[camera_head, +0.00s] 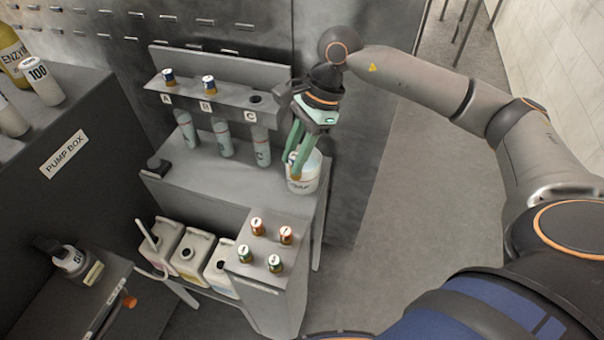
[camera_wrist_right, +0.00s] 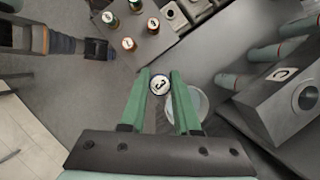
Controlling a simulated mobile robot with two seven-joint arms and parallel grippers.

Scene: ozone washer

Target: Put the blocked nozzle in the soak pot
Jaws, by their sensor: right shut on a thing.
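My right gripper (camera_head: 297,166) is at the soak pot (camera_head: 302,184), a round white pot at the right end of the grey bench. Its green fingers point down. In the right wrist view the fingers (camera_wrist_right: 161,95) are shut on a small nozzle (camera_wrist_right: 160,84) with a white top marked 3. The pot (camera_wrist_right: 197,104) shows partly behind the right finger there. The nozzle appears over or beside the pot's mouth; I cannot tell how deep it sits. My left gripper does not show.
Caps stand in shelf holes A (camera_head: 168,77) and B (camera_head: 209,84); hole C (camera_head: 255,99) is empty. Bottles stand below. A grey stand (camera_head: 256,276) holds several numbered caps, with jugs (camera_head: 190,254) beside it. The floor right of the bench is clear.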

